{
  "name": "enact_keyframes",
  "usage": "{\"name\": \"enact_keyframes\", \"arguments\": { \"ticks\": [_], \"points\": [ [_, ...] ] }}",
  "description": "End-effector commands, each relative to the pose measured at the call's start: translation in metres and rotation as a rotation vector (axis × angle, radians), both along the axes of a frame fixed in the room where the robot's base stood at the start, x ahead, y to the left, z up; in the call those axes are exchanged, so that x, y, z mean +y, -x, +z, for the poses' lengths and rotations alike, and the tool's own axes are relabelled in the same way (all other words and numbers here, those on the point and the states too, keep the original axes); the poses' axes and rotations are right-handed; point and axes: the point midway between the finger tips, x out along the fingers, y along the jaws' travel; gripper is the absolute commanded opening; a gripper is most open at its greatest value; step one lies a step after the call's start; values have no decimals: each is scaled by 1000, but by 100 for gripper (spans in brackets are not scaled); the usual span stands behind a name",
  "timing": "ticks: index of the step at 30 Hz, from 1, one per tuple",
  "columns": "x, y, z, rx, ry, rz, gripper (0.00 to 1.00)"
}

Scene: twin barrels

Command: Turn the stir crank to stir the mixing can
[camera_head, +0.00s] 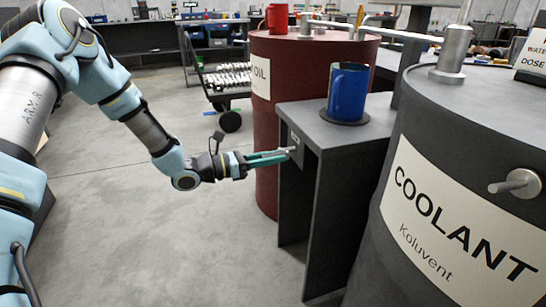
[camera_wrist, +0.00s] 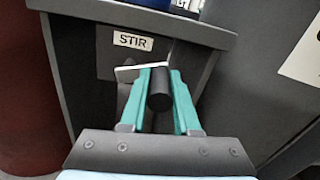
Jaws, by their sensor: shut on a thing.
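The stir crank has a black cylindrical knob (camera_wrist: 160,89) on a light arm, in front of a grey panel under a "STIR" label (camera_wrist: 132,41). In the wrist view my gripper (camera_wrist: 160,88) has its teal fingers on both sides of the knob, shut on it. In the head view my gripper (camera_head: 288,155) reaches the side of the dark stand, and the crank is mostly hidden there. The blue mixing can (camera_head: 348,92) stands upright on a dark round disc (camera_head: 344,116) on top of the stand.
The dark stand (camera_head: 292,205) sits between the red oil barrel (camera_head: 266,130) and the grey coolant barrel (camera_head: 400,262). A red mug (camera_head: 277,18) is on the oil barrel. A cart (camera_head: 228,85) stands behind. Open floor lies left of the stand.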

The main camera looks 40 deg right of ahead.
Motion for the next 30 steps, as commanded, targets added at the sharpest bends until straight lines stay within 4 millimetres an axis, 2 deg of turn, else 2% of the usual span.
{"name": "enact_keyframes", "arguments": {
  "ticks": [11, 12, 19, 20, 30],
  "points": [
    [1, 0, -3, -58, 24, 1, 0],
    [1, 0, -3, -58, 24, 1, 31],
    [1, 0, -3, -57, 23, 1, 57],
    [1, 0, -3, -57, 23, 1, 59],
    [6, -2, -3, -58, 22, 1, 59]
  ]
}}
